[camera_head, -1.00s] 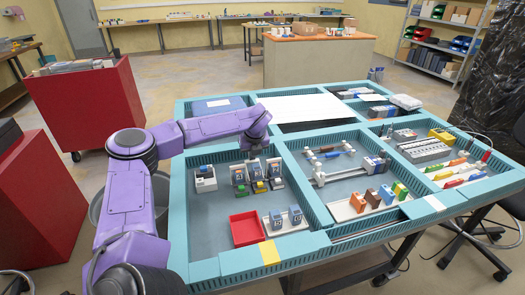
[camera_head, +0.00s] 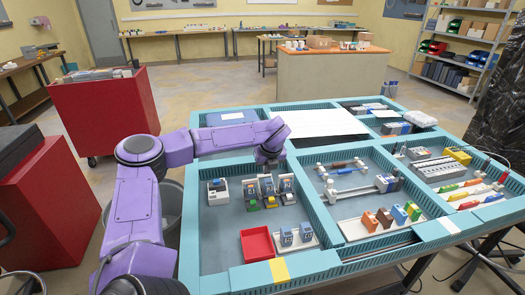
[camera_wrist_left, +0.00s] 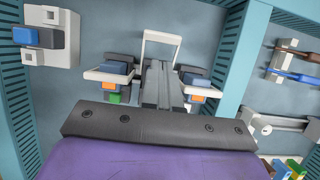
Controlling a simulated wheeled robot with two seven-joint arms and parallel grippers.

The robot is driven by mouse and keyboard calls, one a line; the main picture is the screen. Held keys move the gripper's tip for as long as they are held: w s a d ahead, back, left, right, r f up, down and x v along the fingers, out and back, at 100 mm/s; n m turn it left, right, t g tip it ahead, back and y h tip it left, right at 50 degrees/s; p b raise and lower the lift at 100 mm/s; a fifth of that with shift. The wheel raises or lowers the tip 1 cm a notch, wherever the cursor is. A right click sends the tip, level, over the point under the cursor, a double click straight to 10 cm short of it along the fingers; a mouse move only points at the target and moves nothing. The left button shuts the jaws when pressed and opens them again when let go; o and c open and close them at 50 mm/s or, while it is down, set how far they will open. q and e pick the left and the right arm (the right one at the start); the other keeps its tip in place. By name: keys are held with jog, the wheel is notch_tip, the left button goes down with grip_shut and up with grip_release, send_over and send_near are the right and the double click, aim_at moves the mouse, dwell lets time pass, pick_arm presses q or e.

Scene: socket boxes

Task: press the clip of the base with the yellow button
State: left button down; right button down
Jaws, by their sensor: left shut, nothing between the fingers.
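Three upright socket bases stand in a row in the near-left compartment. The left base (camera_head: 249,191) has a green button, which also shows in the wrist view (camera_wrist_left: 114,98). The middle base (camera_head: 267,188) shows a yellow button (camera_head: 270,202) at its foot in the head view. The right base (camera_head: 286,188) stands beside it. My left gripper (camera_head: 269,167) is shut and empty, over the top of the middle base. In the wrist view its fingers (camera_wrist_left: 157,82) lie between the two outer bases and hide most of the middle one. Contact cannot be told.
A white box with a blue top (camera_head: 218,190) stands left of the row. A red tray (camera_head: 257,243) and a white plate with two blue-fronted pieces (camera_head: 297,238) lie nearer. Teal divider walls (camera_head: 318,210) bound the compartment. Its near-left floor is clear.

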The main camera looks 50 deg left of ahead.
pick_arm(q)
jog(key=a+b+v, duration=0.1)
jog(key=b+v, duration=0.1)
jog(key=v, duration=0.8)
jog(key=shift+w+a+r, duration=0.3)
jog(key=shift+w, duration=0.05)
